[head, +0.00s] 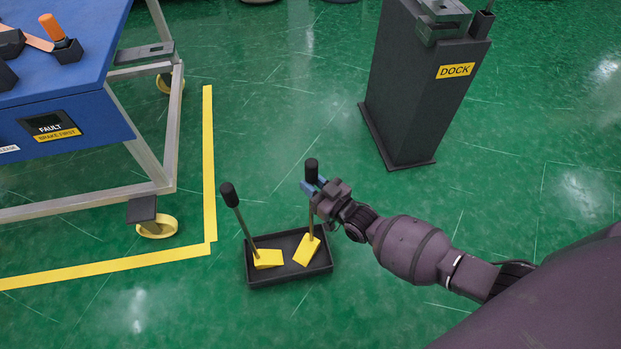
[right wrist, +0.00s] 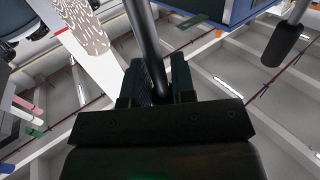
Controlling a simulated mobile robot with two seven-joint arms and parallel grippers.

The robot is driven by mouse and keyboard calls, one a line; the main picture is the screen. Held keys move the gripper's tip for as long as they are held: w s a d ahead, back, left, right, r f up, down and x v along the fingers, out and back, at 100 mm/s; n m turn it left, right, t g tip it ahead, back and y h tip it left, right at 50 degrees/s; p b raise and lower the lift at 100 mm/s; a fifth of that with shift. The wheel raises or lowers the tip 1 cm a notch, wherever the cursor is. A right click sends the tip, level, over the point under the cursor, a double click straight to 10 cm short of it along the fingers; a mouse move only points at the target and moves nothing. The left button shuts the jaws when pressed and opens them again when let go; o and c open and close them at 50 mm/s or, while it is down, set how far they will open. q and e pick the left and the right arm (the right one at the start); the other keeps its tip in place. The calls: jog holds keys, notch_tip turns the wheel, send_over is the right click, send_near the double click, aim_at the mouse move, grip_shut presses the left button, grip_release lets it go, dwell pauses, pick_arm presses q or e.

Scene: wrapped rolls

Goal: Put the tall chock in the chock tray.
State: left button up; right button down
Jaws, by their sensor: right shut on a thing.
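The black chock tray (head: 290,280) stands on the green floor. A chock with a yellow wedge (head: 306,250) and an upright handle with a black grip (head: 311,166) is held by my right gripper (head: 317,188), which is shut on the handle just below the grip. Its wedge is tilted over the right half of the tray; I cannot tell if it touches the bottom. The dark handle runs between the fingers in the right wrist view (right wrist: 148,45). A second chock (head: 268,259) lies in the left half, its handle leaning left. Which one is taller is unclear. My left gripper is not in view.
A blue-topped trolley (head: 85,85) with yellow casters stands at left, behind a yellow floor line (head: 209,160). A dark dock post (head: 415,95) stands behind the tray to the right. The floor around the tray is clear.

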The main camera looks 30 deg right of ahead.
jog(key=shift+w+r, duration=0.1)
jog(key=shift+r, duration=0.1)
jog(key=shift+f, duration=0.1)
jog(key=c, duration=0.9)
grip_release()
jog(key=shift+f, duration=0.1)
jog(key=shift+c, duration=0.2)
jog(key=shift+r, duration=0.2)
pick_arm(q)
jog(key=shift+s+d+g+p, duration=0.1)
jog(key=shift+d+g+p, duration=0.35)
jog(key=shift+p, duration=0.8)
pick_arm(e)
jog(key=v, duration=1.2)
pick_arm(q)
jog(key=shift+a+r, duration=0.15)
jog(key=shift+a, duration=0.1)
